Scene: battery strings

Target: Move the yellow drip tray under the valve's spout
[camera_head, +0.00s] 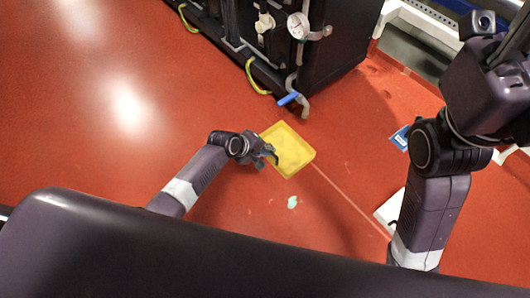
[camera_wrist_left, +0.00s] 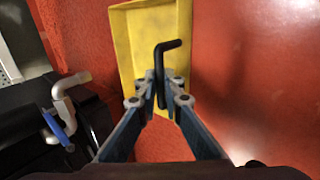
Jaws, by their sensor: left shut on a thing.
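The yellow drip tray (camera_head: 293,150) lies on the red floor, a little below and right of the valve in the head view. It also shows in the left wrist view (camera_wrist_left: 133,48). My left gripper (camera_wrist_left: 160,88) is shut on a black L-shaped rod (camera_wrist_left: 161,62), whose bent end shows over the tray. I cannot tell whether the rod touches the tray. In the head view the left gripper (camera_head: 268,154) is at the tray's left edge. The valve has a blue lever (camera_head: 288,99) and a grey spout pipe (camera_head: 304,109), apart from the tray. My right gripper is out of view.
A black cabinet (camera_head: 335,65) with a gauge (camera_head: 298,26) and pipes stands behind the tray. A yellow-green cable (camera_head: 254,78) hangs at its front. A pale green patch (camera_head: 292,202) is on the floor in front of the tray. The floor to the left is clear.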

